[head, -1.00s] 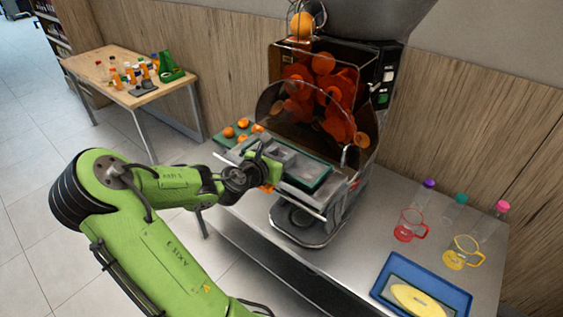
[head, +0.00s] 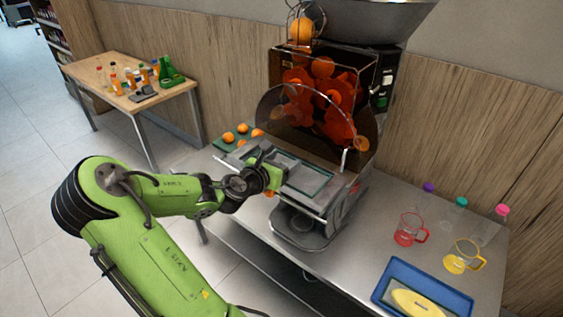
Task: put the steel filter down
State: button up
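The steel filter (head: 308,181) appears as a flat, pale grey panel at the front of the orange juicer (head: 322,115), below its clear curved cover. It lies roughly level over the juicer's tray area, though I cannot tell whether it rests fully on it. My gripper (head: 270,176) is at the filter's front edge, left of its middle, touching or very close to it. The fingers are small and partly hidden by the wrist, so their grip is unclear.
Several oranges (head: 229,137) lie on a green tray left of the juicer. On the steel counter (head: 365,208) to the right are a red jug (head: 408,230), a yellow jug (head: 463,257), capped bottles and a blue tray (head: 463,303). A wooden table (head: 110,81) stands behind left.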

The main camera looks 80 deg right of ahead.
jog(key=shift+w+a+f+y, duration=0.15)
jog(key=shift+a+f+y, duration=0.15)
jog(key=shift+f, duration=0.4)
jog(key=shift+d+r+p, duration=0.1)
jog(key=shift+r+p, duration=0.3)
jog(key=shift+r, duration=0.15)
jog(key=p+v, duration=0.1)
jog(key=v, duration=1)
jog(key=shift+w+a+r, duration=0.15)
jog(key=shift+a+r, duration=0.05)
jog(key=shift+r, duration=0.1)
jog(key=w+a+f+m+t+y, duration=0.3)
jog(key=w+a+m+y, duration=0.2)
jog(key=a, duration=0.3)
jog(key=w+a+f+m+t+y, duration=0.3)
jog(key=w+a+m+y, duration=0.15)
jog(key=a, duration=0.35)
jog(key=s+a+r+m+t+y, duration=0.2)
jog(key=a+r, duration=0.3)
jog(key=a, duration=0.4)
jog(key=s+a+r+m+t+y, duration=0.2)
jog(key=a+r, duration=0.3)
jog(key=a, duration=0.4)
jog(key=shift+s+r+m, duration=0.35)
jog(key=shift+s+m, duration=0.05)
jog(key=shift+m, duration=0.15)
